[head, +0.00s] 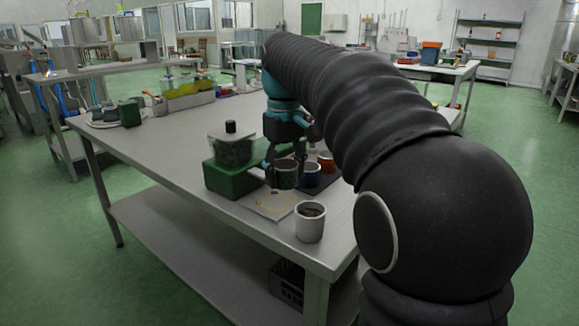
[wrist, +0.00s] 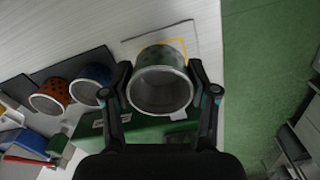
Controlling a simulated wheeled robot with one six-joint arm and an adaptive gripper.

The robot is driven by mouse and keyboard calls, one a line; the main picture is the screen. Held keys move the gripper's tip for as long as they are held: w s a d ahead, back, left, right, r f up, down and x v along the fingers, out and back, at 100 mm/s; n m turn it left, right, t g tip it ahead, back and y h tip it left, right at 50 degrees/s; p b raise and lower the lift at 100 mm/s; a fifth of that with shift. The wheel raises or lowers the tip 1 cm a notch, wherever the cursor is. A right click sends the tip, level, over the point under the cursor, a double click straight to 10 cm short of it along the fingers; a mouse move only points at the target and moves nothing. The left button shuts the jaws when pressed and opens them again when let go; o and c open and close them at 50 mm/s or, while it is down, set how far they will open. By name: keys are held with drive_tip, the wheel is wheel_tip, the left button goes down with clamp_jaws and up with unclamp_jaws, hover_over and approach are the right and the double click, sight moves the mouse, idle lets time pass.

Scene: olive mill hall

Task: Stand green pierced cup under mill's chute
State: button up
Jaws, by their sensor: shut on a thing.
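The green pierced cup (head: 286,176) is held in my gripper (head: 284,165), which is shut on it. In the wrist view the cup (wrist: 160,92) sits between both fingers (wrist: 161,84), with its open rim facing the camera. The mill (head: 223,177) has a green base and a clear hopper with a black knob, just left of the cup. A pale plate (head: 258,208) with a yellow ring lies in front of the mill; the cup appears above its back right part. The chute itself is not clearly visible.
A white cup (head: 309,226) with dark contents stands close to the plate, near the table's front corner. A blue cup (wrist: 88,86) and an orange cup (wrist: 50,97) stand on a dark mat at the right. The table's left middle (head: 160,145) is clear.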

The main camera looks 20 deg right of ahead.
sight(275, 201)
drive_tip(key=shift+d+f+b, duration=0.1)
drive_tip(key=shift+f+b, duration=0.45)
drive_tip(key=shift+f, duration=1.75)
drive_tip(key=shift+f+b, duration=0.3)
drive_tip(key=shift+f, duration=0.1)
drive_tip(key=shift+w+a+r, duration=0.2)
drive_tip(key=shift+w+a, duration=0.05)
drive_tip(key=shift+w, duration=0.05)
drive_tip(key=shift+w+a+p, duration=0.2)
drive_tip(key=shift+w+p, duration=0.15)
drive_tip(key=shift+p, duration=0.2)
drive_tip(key=shift+w+a+p, duration=0.3)
drive_tip(key=shift+w+a, duration=0.15)
drive_tip(key=shift+w, duration=0.1)
drive_tip(key=shift+f, duration=0.1)
drive_tip(key=o, duration=1.2)
